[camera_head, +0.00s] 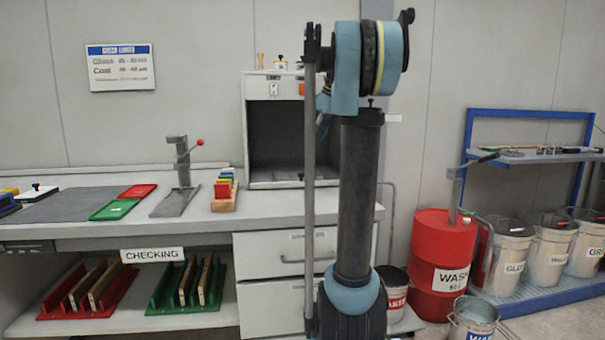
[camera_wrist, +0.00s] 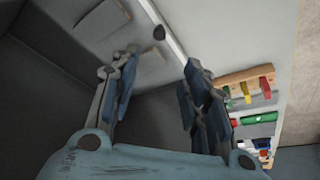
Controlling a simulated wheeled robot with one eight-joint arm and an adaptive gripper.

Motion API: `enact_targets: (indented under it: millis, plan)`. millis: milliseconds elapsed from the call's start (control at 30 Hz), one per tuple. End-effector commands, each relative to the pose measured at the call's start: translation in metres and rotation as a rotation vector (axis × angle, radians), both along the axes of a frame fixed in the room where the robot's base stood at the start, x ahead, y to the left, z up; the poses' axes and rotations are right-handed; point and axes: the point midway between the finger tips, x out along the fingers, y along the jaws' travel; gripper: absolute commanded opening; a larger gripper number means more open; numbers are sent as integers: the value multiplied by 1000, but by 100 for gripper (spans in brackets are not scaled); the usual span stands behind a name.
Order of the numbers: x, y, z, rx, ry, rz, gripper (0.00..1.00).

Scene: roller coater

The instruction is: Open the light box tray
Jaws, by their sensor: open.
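The light box (camera_head: 260,84) is a pale box with an open, dark front at the back of the bench. A tray (camera_head: 265,179) appears to lie on its floor, with a small dark knob (camera_head: 301,176) at the front. In the wrist view the same knob (camera_wrist: 159,32) stands on a white strip at the tray's front edge. My gripper (camera_wrist: 161,57) is open and empty, its fingers spread on either side of the line to the knob. The knob appears beyond the fingertips, apart from them. In the head view my arm hides part of the box, and I cannot make out the fingers.
A wooden rack of coloured blocks (camera_head: 224,195) stands left of the box; it also shows in the wrist view (camera_wrist: 246,76). A grey lever stand (camera_head: 181,178) and red and green plates (camera_head: 114,209) lie farther left. Drawers (camera_head: 283,255) are below. A red barrel (camera_head: 440,255) stands right.

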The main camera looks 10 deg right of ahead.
Motion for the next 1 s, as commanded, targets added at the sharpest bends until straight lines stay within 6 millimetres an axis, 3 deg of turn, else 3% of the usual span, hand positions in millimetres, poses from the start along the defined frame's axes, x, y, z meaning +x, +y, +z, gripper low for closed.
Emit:
enact_targets:
  millis: [167, 1000]
  plan:
    - [5, 0, -17, 0, 0, -4, 42]
    - [42, 35, -145, 0, 0, -10, 42]
